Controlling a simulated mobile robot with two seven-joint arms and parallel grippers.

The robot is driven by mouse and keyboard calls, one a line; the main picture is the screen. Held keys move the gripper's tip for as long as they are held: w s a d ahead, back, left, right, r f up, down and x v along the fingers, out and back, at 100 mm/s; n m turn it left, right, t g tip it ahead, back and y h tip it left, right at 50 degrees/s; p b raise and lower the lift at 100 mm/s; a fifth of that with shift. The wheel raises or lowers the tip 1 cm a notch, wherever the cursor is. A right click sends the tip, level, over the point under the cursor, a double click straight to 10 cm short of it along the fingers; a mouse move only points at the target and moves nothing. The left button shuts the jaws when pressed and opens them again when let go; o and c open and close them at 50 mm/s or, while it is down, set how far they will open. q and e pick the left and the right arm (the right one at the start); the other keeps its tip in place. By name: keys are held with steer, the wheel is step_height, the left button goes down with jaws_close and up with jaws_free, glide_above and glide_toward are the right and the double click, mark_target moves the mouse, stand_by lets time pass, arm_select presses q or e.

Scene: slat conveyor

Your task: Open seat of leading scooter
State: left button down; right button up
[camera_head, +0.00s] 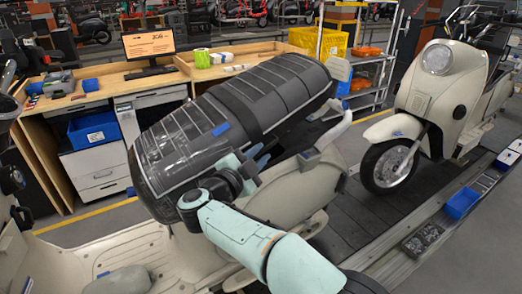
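The leading scooter (300,190), cream coloured, stands close in front of me, its floorboard at the lower left. Its long dark striped seat (272,92) lies over the body, with a shiny, clear-looking cover over the nearer part. My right arm comes in from the lower right. My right gripper (256,156) is at the seat's near side edge, around its middle. Its fingertips partly overlap the seat edge, and I cannot tell whether they touch or grip it. My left gripper is not in view.
A second cream scooter (437,95) stands on the slat conveyor (345,225) at the right. Behind the seat is a wooden workbench (110,84) with a monitor (149,47) and a blue bin (94,130). Small blue bins (461,203) line the conveyor's right edge.

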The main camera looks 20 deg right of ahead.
steer(key=shift+x, duration=0.8)
jaws_close()
steer(key=shift+a+r, duration=0.1)
